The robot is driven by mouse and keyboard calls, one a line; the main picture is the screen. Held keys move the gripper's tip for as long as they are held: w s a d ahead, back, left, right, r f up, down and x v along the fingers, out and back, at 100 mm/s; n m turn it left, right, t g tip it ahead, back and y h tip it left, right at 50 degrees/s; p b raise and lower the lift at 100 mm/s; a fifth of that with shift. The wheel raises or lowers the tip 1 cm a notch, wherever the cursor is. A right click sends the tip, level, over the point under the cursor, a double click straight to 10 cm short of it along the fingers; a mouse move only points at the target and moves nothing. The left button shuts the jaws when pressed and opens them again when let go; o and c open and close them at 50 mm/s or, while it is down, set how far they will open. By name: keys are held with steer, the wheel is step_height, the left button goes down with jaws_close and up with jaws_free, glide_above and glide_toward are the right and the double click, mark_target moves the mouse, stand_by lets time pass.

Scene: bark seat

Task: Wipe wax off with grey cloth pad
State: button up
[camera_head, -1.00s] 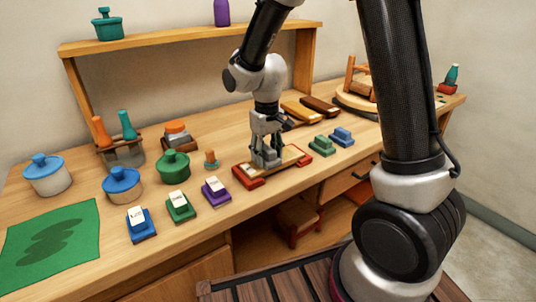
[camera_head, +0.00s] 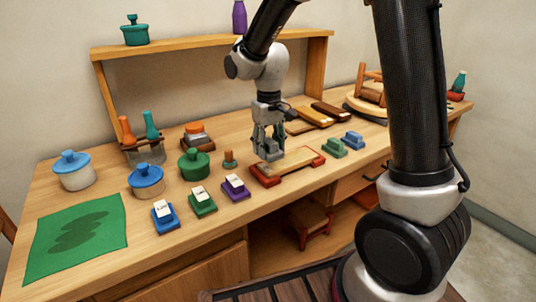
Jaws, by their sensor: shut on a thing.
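A low wooden board (camera_head: 293,167) with red end pieces lies on the bench and has a pale top. My gripper (camera_head: 268,143) points down over the board's left, back part. It is shut on a grey pad (camera_head: 269,154). The pad is at or just above the board's left end; I cannot tell whether it touches. No wax can be made out on the board at this size.
Green (camera_head: 334,148) and blue (camera_head: 353,139) blocks sit to the board's right. A purple labelled block (camera_head: 235,187) and a green lidded pot (camera_head: 195,164) stand to its left. Brown bars lie behind. A green mat (camera_head: 75,240) covers the front left.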

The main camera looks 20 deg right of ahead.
steer(key=shift+r, duration=1.85)
